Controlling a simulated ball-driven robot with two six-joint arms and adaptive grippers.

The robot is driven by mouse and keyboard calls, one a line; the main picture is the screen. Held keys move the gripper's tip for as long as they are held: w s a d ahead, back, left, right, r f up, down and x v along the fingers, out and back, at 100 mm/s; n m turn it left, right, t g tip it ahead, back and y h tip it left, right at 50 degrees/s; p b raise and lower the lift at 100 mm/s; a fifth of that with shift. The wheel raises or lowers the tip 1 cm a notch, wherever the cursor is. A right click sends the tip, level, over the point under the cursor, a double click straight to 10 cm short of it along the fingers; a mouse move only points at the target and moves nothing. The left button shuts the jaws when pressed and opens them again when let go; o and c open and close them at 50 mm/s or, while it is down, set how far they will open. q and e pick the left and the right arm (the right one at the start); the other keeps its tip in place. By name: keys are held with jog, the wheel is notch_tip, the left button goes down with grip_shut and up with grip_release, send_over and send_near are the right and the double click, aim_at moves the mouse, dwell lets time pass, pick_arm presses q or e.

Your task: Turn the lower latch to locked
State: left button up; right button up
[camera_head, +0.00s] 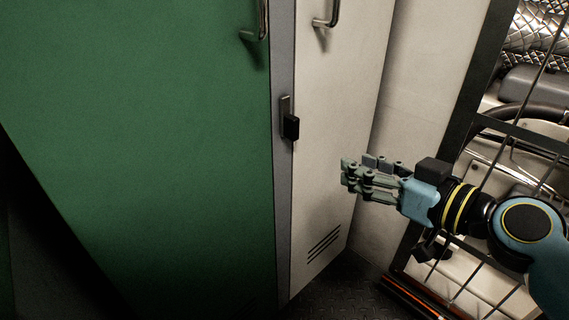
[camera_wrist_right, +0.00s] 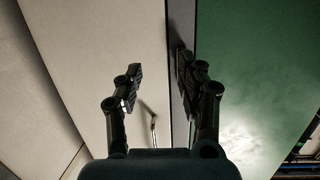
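The lower latch (camera_head: 291,125) is a small black block on a grey plate, on the narrow grey strip between the green door and the white door. Its black block hangs at the lower end of the plate. My right gripper (camera_head: 347,175) is to the right of the latch and a little lower, in front of the white door, its fingers pointing left. In the right wrist view its two fingers (camera_wrist_right: 158,80) stand well apart with nothing between them. I cannot clearly make out the latch in that view. My left gripper is not in view.
The green door (camera_head: 140,130) fills the left and the white door (camera_head: 335,130) stands right of the strip. Metal handles (camera_head: 327,15) stick out at the top. A dark barred frame (camera_head: 455,135) with machinery behind it is close to my right arm.

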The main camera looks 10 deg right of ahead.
aim_at(297, 128)
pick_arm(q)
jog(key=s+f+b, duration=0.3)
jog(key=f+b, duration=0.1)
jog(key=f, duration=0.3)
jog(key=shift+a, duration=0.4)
pick_arm(e)
jog(key=w+a+r+y, duration=0.1)
jog(key=w+a, duration=0.2)
jog(key=w+a+r+n, duration=0.1)
jog(key=w+a, duration=0.2)
jog(key=w+a+r+t+y, duration=0.1)
jog(key=w+a, duration=0.2)
jog(key=shift+w+a+y, duration=0.15)
jog(key=shift+y, duration=0.15)
jog(key=shift+c, duration=0.4)
grip_shut()
